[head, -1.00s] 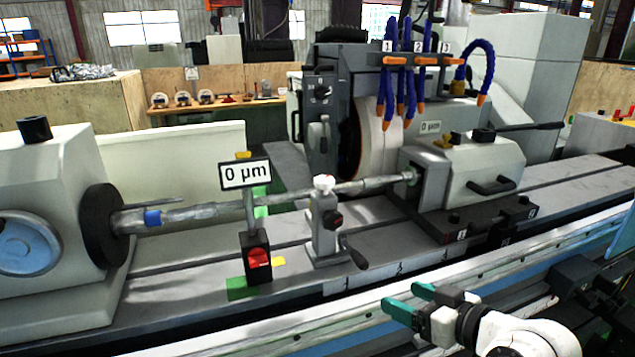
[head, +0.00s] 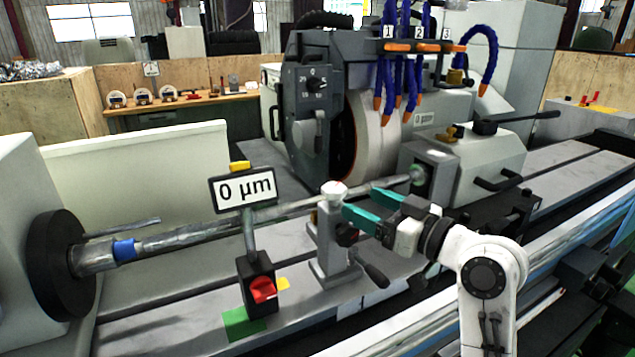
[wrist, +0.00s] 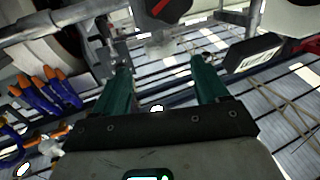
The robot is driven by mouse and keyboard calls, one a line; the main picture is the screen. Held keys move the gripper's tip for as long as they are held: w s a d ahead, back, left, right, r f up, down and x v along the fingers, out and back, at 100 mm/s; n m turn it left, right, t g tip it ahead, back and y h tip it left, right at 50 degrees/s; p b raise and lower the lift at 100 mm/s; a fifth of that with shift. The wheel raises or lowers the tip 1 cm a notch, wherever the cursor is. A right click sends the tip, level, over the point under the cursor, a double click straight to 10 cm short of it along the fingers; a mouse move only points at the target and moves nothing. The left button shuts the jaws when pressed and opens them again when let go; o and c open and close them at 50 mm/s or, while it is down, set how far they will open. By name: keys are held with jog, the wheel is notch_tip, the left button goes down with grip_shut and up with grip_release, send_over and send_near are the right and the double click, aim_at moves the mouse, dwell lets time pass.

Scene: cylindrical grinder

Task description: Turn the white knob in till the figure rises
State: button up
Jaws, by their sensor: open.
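The white knob (head: 333,188) sits on top of the grey steady rest (head: 328,245), which stands beside the long shaft (head: 200,233). My gripper (head: 347,206) has teal fingers, open and empty. In the head view its tips are just right of and slightly below the white knob; I cannot tell whether they touch it. In the wrist view the open fingers (wrist: 160,62) show with nothing between them, and I cannot make out the white knob there. The figure on the display (head: 243,189) reads 0 µm.
A black knob (head: 346,234) and a black lever (head: 374,274) stick out from the steady rest below my gripper. A red switch (head: 262,289) is on the display's stand. The grinding wheel (head: 373,140) and blue hoses (head: 388,60) are behind.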

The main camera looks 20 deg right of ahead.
aim_at(327, 183)
jog(key=p+x, duration=0.2)
jog(key=x, duration=0.8)
jog(key=shift+w+a, duration=0.1)
jog(key=shift+w, duration=0.1)
jog(key=shift+c, duration=0.4)
jog(key=c, duration=0.9)
